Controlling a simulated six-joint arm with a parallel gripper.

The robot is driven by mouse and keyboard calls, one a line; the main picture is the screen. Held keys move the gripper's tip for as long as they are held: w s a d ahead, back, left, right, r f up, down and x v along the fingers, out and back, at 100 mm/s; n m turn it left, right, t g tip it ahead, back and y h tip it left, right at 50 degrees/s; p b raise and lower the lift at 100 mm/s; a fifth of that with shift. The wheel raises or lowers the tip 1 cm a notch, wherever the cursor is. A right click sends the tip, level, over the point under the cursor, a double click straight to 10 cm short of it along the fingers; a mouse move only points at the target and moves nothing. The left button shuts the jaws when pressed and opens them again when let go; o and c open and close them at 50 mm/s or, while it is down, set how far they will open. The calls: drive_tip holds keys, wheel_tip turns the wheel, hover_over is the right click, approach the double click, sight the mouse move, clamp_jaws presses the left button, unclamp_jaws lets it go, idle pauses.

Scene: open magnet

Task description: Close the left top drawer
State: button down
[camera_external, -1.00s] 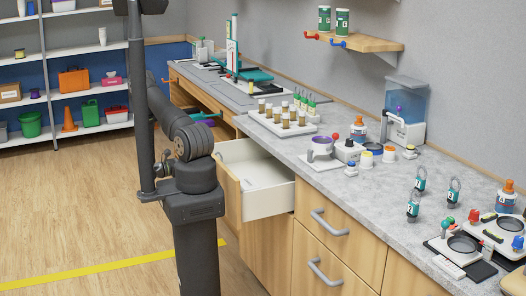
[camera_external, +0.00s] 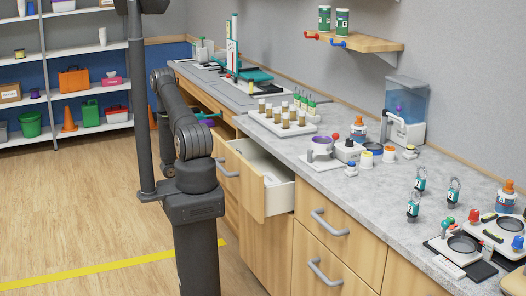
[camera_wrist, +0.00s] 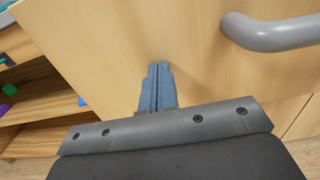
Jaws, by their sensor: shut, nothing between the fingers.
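The left top drawer (camera_external: 252,192) is partly open in the external view, its wooden front standing out from the cabinet and part of its white inside showing. Its grey handle (camera_external: 228,168) is on the front. In the wrist view, the pale wooden drawer front (camera_wrist: 110,50) fills most of the picture, with a grey handle (camera_wrist: 272,33) at upper right. My gripper (camera_wrist: 158,70) is shut and empty, its fingertips at the wooden front, left of and below the handle. Whether they touch it is hard to tell. The arm hides my gripper in the external view.
The grey counter (camera_external: 335,187) above the drawers holds a vial rack (camera_external: 283,123), a blue dispenser (camera_external: 405,105), jars and padlocks. The drawers to the right, with grey handles (camera_external: 330,222), are shut. Open cubbies (camera_wrist: 40,95) show at left in the wrist view. The floor at left is clear.

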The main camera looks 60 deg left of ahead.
drive_tip(key=w, duration=1.4)
drive_tip(key=shift+w, duration=0.7)
drive_tip(key=shift+w+r, duration=0.1)
drive_tip(key=shift+a, duration=0.1)
drive_tip(key=s, duration=1.4)
drive_tip(key=shift+s, duration=0.4)
drive_tip(key=shift+w, duration=0.1)
drive_tip(key=w, duration=1.4)
